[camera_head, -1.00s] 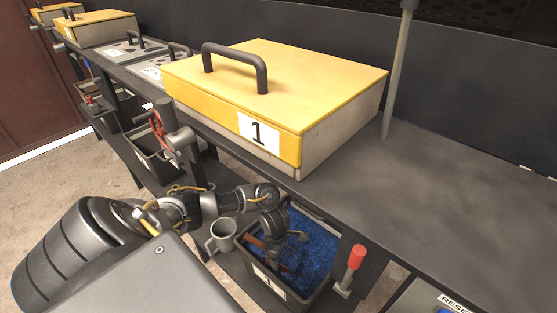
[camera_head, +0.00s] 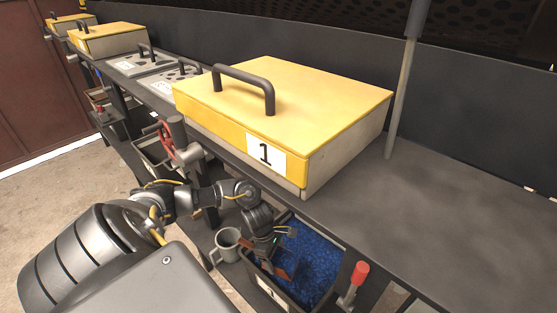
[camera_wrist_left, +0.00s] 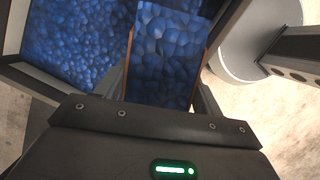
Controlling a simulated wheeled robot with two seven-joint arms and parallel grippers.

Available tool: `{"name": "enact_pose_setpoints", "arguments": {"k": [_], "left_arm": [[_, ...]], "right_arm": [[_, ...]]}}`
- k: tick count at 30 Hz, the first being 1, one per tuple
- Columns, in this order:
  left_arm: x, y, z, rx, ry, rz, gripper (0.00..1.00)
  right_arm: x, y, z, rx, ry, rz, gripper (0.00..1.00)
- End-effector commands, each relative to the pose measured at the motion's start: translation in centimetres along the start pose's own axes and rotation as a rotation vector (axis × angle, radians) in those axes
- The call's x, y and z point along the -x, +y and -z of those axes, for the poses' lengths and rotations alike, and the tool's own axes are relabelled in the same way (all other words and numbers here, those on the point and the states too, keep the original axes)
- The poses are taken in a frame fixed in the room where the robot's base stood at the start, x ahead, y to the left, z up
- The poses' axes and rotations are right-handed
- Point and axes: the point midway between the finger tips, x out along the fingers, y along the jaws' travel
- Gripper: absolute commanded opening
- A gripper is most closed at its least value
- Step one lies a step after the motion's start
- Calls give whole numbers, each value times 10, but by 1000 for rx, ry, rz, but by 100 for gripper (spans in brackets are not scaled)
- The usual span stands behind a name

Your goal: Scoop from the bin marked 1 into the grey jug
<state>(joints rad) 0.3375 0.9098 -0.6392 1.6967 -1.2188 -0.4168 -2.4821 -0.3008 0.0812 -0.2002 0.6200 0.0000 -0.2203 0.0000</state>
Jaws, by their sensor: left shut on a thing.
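My left gripper (camera_head: 263,252) is shut on a scoop with orange-brown sides (camera_head: 287,268), over the left part of the dark bin (camera_head: 318,305). The bin holds blue lumps and has a white label at its front; I cannot read the label. In the left wrist view, the scoop (camera_wrist_left: 208,52) sits between the fingers, with blue lumps in it, and the bin's blue lumps (camera_wrist_left: 75,45) show to the left. The grey jug (camera_head: 228,243) stands upright just left of the bin, apart from the scoop. The jug's inside is hard to see. My right gripper is out of view.
A yellow-topped box marked 1 (camera_head: 290,95) with a dark handle sits on the grey bench (camera_head: 450,190) above the bin. A red-handled lever (camera_head: 357,278) stands right of the bin. A red wheel valve (camera_head: 168,140) is behind my arm. A grey post (camera_head: 402,95) rises from the bench.

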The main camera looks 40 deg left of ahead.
Motion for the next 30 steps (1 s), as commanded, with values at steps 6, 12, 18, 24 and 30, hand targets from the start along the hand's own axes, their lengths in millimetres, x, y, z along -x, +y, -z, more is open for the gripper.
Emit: {"name": "enact_pose_setpoints", "arguments": {"k": [6,12,18,24,30], "left_arm": [[17,-3,2,1,-47,-2,42],[27,-10,5,0,-76,-1,42],[32,-23,12,0,-83,-1,42],[36,-35,18,0,-90,-1,42],[41,-48,24,1,-98,-2,42]], "right_arm": [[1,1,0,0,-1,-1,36],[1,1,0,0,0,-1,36],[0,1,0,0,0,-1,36],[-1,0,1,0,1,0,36],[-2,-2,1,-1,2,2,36]]}}
